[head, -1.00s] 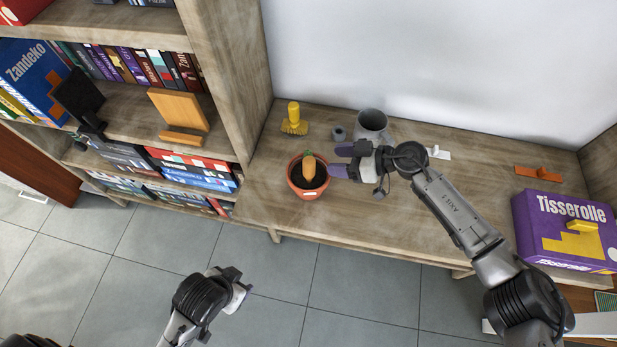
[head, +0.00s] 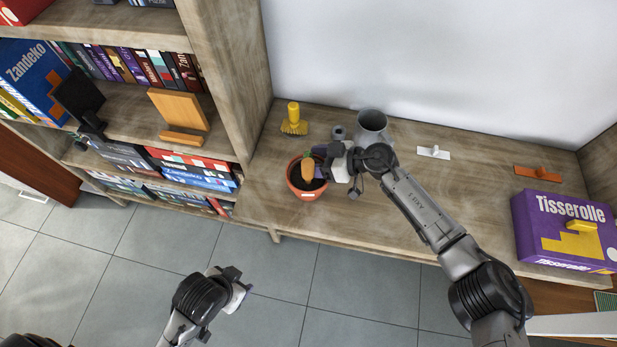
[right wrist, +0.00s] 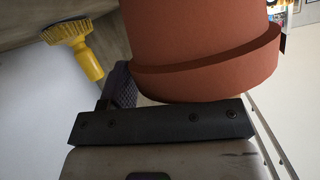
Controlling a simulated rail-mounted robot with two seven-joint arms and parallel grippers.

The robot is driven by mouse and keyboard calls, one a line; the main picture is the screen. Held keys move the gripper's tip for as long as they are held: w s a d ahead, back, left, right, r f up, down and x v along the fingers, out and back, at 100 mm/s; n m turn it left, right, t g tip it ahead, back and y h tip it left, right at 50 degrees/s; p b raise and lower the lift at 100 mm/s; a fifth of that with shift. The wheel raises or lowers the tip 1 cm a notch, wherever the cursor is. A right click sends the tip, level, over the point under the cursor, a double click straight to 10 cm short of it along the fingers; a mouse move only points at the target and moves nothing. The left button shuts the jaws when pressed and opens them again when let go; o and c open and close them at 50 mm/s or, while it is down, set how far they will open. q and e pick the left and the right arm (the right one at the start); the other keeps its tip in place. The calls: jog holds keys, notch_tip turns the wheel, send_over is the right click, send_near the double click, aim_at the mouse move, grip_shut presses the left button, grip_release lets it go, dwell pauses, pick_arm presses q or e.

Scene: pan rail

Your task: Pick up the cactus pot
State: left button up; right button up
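The cactus pot (head: 298,190) is a round terracotta pot with dark soil and an orange-tan cactus (head: 308,166). It stands upright on the wooden bench at its left part. In the right wrist view the pot (right wrist: 205,50) fills the upper middle, close before the palm. My right gripper (head: 321,161) is at the pot's right rim and looks open. One dark finger shows left of the pot in the wrist view; the other is hidden there. I cannot tell whether the fingers touch the pot. My left gripper (head: 241,284) hangs over the floor, away from the bench; its opening is unclear.
A yellow brush (head: 294,120) stands behind the pot, with a small grey object (head: 338,132) and a grey cup (head: 372,122) to its right. A shelf unit (head: 228,70) rises at the left. A purple box (head: 567,228) sits at the bench's right end.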

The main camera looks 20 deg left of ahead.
grip_shut()
dwell(0.3)
jog(key=shift+r, duration=0.15)
